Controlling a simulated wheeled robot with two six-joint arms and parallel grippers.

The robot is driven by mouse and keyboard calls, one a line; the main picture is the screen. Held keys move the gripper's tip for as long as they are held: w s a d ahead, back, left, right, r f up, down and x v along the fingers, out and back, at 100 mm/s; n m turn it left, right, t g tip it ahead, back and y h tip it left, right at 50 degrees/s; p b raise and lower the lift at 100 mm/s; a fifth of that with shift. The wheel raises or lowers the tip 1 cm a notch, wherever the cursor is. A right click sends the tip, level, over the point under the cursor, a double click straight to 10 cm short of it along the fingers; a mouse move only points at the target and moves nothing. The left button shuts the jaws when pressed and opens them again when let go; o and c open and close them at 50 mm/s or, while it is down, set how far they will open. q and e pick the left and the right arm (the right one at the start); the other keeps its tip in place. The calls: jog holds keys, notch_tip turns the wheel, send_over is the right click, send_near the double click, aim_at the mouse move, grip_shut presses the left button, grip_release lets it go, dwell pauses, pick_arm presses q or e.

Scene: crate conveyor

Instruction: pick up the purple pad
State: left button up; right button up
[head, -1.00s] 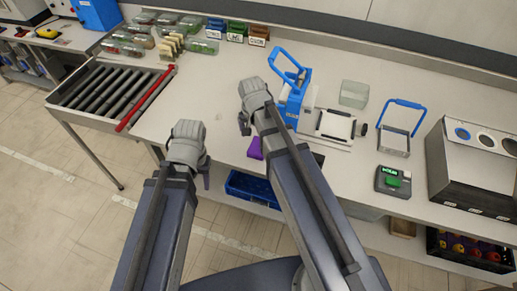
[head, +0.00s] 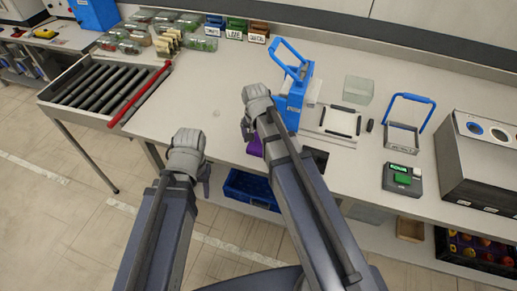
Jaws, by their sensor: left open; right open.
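The purple pad (head: 254,148) lies near the front edge of the white worktop in the head view. My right forearm partly covers it, so only a small piece shows. My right gripper (head: 246,127) is open, above the worktop just left of the blue press and behind the pad in the picture. I see nothing in it. My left gripper (head: 204,183) is open and empty, in front of the bench edge, to the left of the pad and nearer to me.
A blue-handled press (head: 290,95) stands just right of my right gripper. A roller conveyor (head: 100,92) with a red bar is at left. A scale (head: 403,179) and a grey box with round holes (head: 485,160) are at right. The worktop left of my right gripper is mostly clear.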

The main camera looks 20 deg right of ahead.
aim_at(258, 142)
jog(key=c, duration=1.3)
jog(key=shift+r, duration=0.15)
notch_tip(258, 142, up, 10)
jog(key=p, duration=1)
